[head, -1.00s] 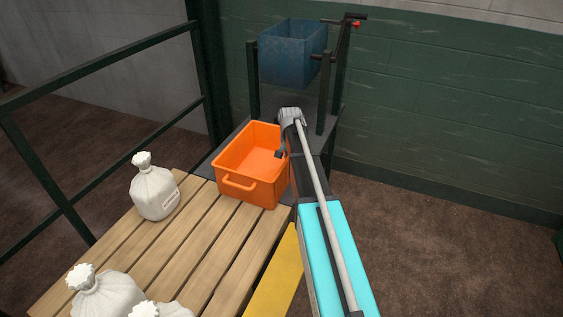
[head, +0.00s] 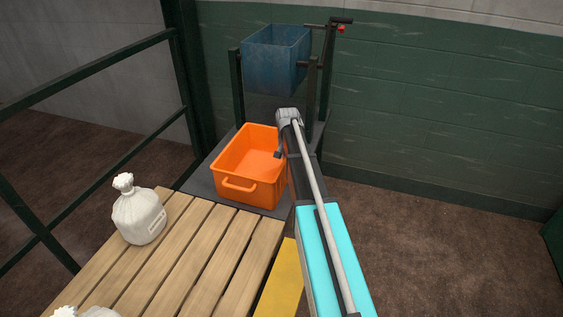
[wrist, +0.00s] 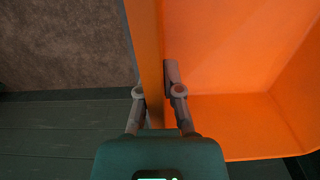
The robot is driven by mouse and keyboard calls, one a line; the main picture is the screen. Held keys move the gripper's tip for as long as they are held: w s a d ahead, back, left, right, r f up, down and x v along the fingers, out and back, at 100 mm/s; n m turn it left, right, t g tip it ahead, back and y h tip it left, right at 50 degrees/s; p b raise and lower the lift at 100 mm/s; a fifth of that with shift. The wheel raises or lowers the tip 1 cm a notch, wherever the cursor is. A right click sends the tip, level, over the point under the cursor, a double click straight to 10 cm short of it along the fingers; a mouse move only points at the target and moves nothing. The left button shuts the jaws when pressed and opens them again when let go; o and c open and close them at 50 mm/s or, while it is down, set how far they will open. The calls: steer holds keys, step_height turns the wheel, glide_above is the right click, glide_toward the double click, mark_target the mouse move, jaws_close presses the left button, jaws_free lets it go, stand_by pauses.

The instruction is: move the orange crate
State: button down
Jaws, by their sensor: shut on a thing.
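The orange crate (head: 250,163) is an open, empty box with a handle on its near end. In the head view it sits upright over the dark platform beyond the wooden slats; I cannot tell whether it touches the platform. My gripper (head: 281,153) is at its right side wall. In the wrist view my gripper (wrist: 157,92) is shut on that wall (wrist: 150,50), with one finger inside the crate and one outside. The outer finger is mostly hidden in the head view.
A blue bin (head: 276,60) hangs in a dark frame behind the crate. A white tied sack (head: 138,212) stands on the wooden slats (head: 190,250), and another shows at the bottom edge. A dark railing (head: 100,62) runs along the left. Dark platform (head: 200,181) surrounds the crate.

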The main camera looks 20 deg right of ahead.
steer(key=shift+w, duration=0.2)
steer(key=c, duration=0.7)
jaws_free()
steer(key=shift+a, duration=0.15)
steer(key=shift+r, duration=0.15)
